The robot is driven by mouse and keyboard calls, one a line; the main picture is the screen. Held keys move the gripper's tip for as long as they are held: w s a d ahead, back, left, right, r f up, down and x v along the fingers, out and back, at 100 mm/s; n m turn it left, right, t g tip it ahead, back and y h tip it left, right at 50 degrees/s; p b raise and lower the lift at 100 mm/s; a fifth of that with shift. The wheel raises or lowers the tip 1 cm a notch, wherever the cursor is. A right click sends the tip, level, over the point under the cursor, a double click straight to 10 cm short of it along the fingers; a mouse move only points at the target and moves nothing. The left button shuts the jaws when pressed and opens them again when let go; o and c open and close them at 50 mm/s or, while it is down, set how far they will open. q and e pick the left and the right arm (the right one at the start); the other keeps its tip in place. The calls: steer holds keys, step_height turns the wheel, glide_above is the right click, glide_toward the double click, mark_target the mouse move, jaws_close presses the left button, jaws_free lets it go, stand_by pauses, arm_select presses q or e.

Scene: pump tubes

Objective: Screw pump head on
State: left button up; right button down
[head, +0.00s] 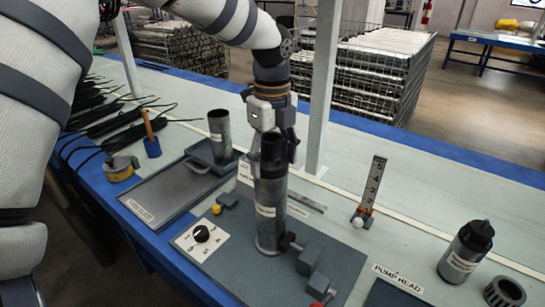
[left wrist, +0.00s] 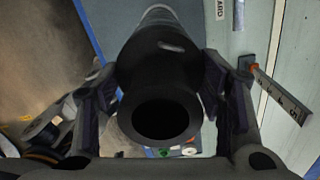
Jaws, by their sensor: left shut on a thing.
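A grey pump tube (head: 270,215) with a white label stands upright on the dark work plate, in the middle of the head view. A dark cylindrical pump head (head: 272,148) sits in line with the tube at its upper end. I cannot tell whether its thread is engaged. My left gripper (head: 274,157) comes down from above and is shut on the pump head, one finger on each side. In the left wrist view the pump head (left wrist: 165,75) shows its round open end between the fingers. A "PUMP HEAD" label (head: 398,279) lies at the front right. My right gripper is not in view.
A clamp block (head: 312,260) and a dial panel (head: 203,238) flank the tube on the work plate.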

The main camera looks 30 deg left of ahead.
arm_select(q)
steer(key=shift+m, duration=2.6)
steer(key=m, duration=0.5)
steer(key=shift+s+a+m, duration=0.1)
steer(key=shift+m, duration=0.3)
steer(key=o, duration=1)
